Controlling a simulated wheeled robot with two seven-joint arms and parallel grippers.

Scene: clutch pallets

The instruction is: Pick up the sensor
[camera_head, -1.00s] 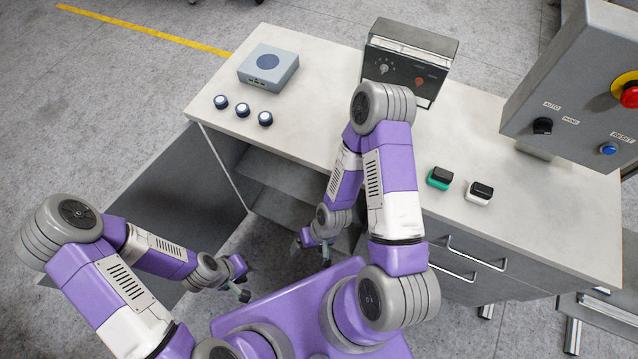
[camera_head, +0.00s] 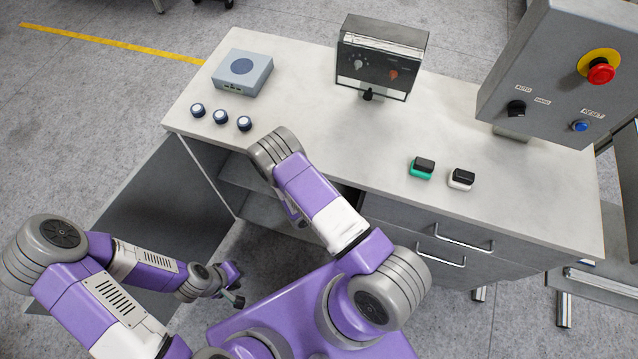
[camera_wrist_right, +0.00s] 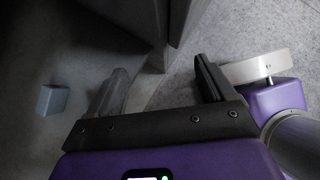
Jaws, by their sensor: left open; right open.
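No thing in view is plainly marked as the sensor. A small blue-grey block (camera_wrist_right: 52,99) lies on a grey surface at the left of the right wrist view, apart from the fingers; it may be the sensor, but I cannot tell. My right gripper (camera_wrist_right: 163,75) is open and empty beside the grey cabinet edge. In the head view the right gripper is hidden behind its own arm, near the open cabinet front. My left gripper (camera_head: 234,287) is open and low in front of the cabinet, with nothing visible in it.
A button panel (camera_head: 550,80) stands at right. Open shelves (camera_head: 240,175) and drawers (camera_head: 450,250) are below.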

